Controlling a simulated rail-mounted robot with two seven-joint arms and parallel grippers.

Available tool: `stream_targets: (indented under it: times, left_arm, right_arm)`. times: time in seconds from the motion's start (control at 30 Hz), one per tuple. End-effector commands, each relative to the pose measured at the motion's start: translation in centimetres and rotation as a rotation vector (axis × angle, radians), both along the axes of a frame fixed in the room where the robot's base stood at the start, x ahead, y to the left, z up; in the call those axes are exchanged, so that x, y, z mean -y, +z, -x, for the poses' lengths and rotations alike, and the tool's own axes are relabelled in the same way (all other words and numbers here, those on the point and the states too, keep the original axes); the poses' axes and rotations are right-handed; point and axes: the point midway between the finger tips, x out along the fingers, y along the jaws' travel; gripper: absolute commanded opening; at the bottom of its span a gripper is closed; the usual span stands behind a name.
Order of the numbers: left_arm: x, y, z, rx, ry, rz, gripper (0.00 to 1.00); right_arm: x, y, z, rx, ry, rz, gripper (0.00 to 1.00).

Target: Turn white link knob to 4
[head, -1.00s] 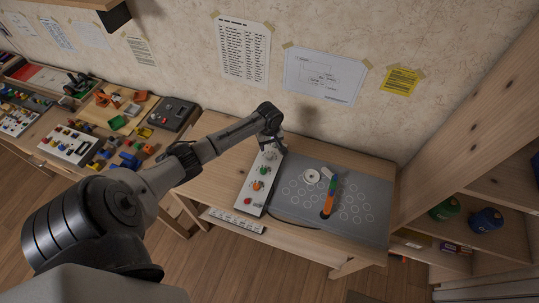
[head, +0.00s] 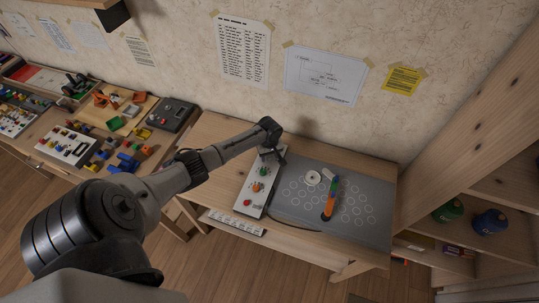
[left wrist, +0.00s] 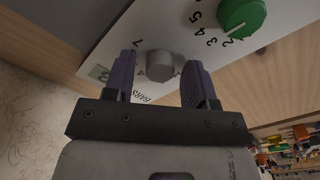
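The white link knob (left wrist: 160,66) shows as a pale grey-white cylinder on the white panel (left wrist: 100,60) in the left wrist view. My left gripper (left wrist: 161,82) has one dark finger on each side of it, with a narrow gap to the knob on both sides, so it looks open around it. Printed numbers, with a 7 and a 4 legible, stand by the knob; a finger hides part of the scale, and I cannot read the setting. In the head view, my left gripper (head: 271,154) is over the panel's far end (head: 253,192) and hides this knob. My right gripper is not in view.
A green knob (left wrist: 241,16) with its own scale sits next to the white one. Orange and red (head: 248,202) knobs are nearer on the panel. A wooden shelf stands farther right.

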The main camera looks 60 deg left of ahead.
Motion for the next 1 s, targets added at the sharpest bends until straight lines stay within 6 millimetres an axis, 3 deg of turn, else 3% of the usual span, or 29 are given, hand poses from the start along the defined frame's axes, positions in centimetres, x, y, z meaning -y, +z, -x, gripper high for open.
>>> stream_targets:
  times: [0.47, 0.77, 1.0]
  left_arm:
    - [0.0, 0.0, 0.0, 0.000, 0.000, 0.000, 0.06]
    - [0.0, 0.2, 0.0, 0.000, -0.052, 0.001, 0.06]
    - [0.1, 0.3, 0.0, -0.002, -0.219, 0.003, 0.06]
  right_arm:
    - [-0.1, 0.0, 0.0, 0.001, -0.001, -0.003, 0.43]
    - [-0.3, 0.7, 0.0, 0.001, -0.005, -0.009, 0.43]
    - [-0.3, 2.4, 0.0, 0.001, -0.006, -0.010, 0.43]
